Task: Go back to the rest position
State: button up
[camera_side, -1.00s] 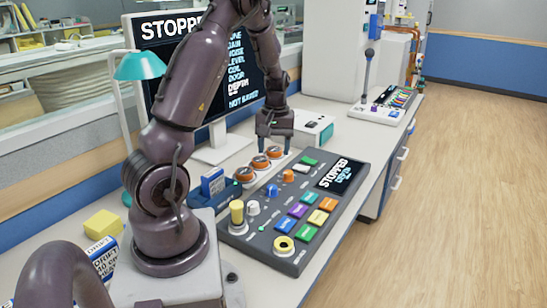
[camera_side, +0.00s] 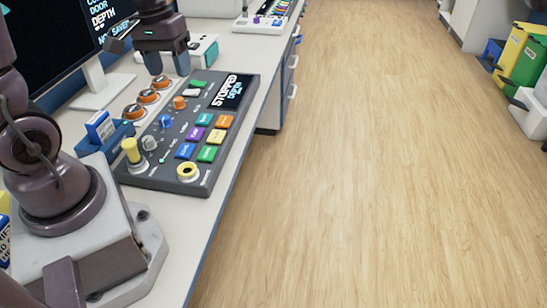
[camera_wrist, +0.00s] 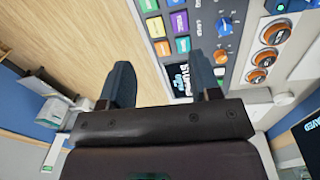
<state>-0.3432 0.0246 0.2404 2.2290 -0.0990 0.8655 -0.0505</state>
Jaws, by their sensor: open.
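My gripper (camera_side: 168,64) hangs over the far end of the dark control panel (camera_side: 205,172), near the row of orange-topped knobs (camera_side: 148,96). Its two fingers point down, apart and with nothing between them. In the wrist view my gripper (camera_wrist: 162,66) shows both blue-grey fingers spread, with the panel (camera_wrist: 227,50) beyond them. Contact between the fingertips and the panel cannot be made out.
A monitor (camera_side: 45,45) stands at the left. A blue holder (camera_side: 104,135) sits beside the panel, and a white box (camera_side: 203,48) lies behind it. The table's right edge runs close to the panel. Open wood floor (camera_side: 380,150) lies to the right, with coloured bins (camera_side: 522,55) beyond.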

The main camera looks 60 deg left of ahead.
jog(key=s+d+r+m+t, duration=0.2)
jog(key=d+r+m, duration=0.2)
jog(key=d, duration=0.3)
jog(key=s+d+r+m+t, duration=0.3)
jog(key=d+r, duration=0.3)
jog(key=d, duration=0.2)
jog(key=shift+m, duration=0.5)
jog(key=shift+s, duration=0.1)
dwell(0.4)
